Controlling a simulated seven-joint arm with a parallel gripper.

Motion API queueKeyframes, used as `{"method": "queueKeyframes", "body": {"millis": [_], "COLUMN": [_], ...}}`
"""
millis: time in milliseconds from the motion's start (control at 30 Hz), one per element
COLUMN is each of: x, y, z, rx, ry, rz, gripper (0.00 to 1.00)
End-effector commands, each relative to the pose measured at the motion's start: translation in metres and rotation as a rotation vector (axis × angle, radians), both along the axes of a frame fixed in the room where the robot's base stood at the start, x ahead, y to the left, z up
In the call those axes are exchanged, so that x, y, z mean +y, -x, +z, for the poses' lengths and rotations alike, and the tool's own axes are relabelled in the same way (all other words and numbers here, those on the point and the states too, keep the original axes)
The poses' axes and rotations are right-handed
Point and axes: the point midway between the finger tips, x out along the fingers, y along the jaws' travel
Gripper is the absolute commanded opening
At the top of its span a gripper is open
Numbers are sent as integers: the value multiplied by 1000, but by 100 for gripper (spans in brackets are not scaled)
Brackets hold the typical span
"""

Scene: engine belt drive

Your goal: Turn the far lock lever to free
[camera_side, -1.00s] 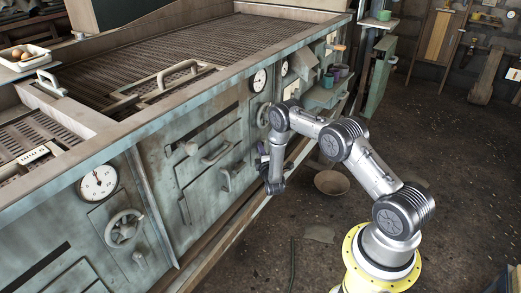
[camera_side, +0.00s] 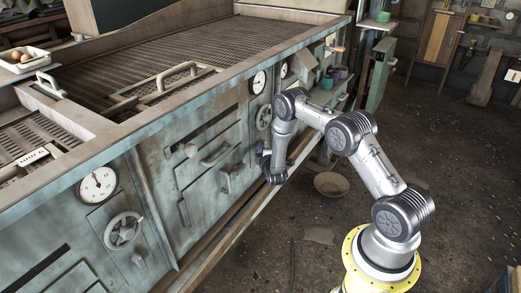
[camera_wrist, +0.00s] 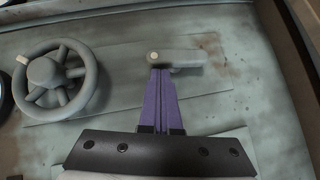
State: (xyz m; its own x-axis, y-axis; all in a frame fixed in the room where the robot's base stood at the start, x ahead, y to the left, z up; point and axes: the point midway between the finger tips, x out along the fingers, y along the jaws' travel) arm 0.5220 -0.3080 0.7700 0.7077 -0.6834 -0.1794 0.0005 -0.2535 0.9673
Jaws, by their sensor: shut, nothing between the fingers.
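The lock lever (camera_wrist: 182,58) is a short pale grey bar with a round pivot at its left end. In the wrist view it lies nearly level on a raised plate of the green-grey panel. My gripper (camera_wrist: 160,70) has purple fingers, shut together and empty. Their tips are at the lever's lower edge, just right of the pivot; I cannot tell whether they touch it. In the side view my gripper (camera_side: 262,150) is at the machine's front, below the far handwheel. There the arm hides the lever.
A spoked handwheel (camera_wrist: 55,80) is left of the lever; it also shows in the side view (camera_side: 264,117). A dial gauge (camera_side: 258,82) sits above it. A vertical frame edge (camera_wrist: 296,60) bounds the panel on the right. A bowl (camera_side: 331,184) is on the floor.

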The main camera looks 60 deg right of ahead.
Motion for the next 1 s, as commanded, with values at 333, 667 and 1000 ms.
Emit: {"method": "queueKeyframes", "body": {"millis": [333, 667, 1000], "x": [-12, -26, -38], "y": [1, 1, 1], "z": [11, 16, 15], "rx": [-3, -2, 1], "ry": [-281, -593, -655], "rz": [-4, -4, -3], "gripper": [0, 0, 0]}}
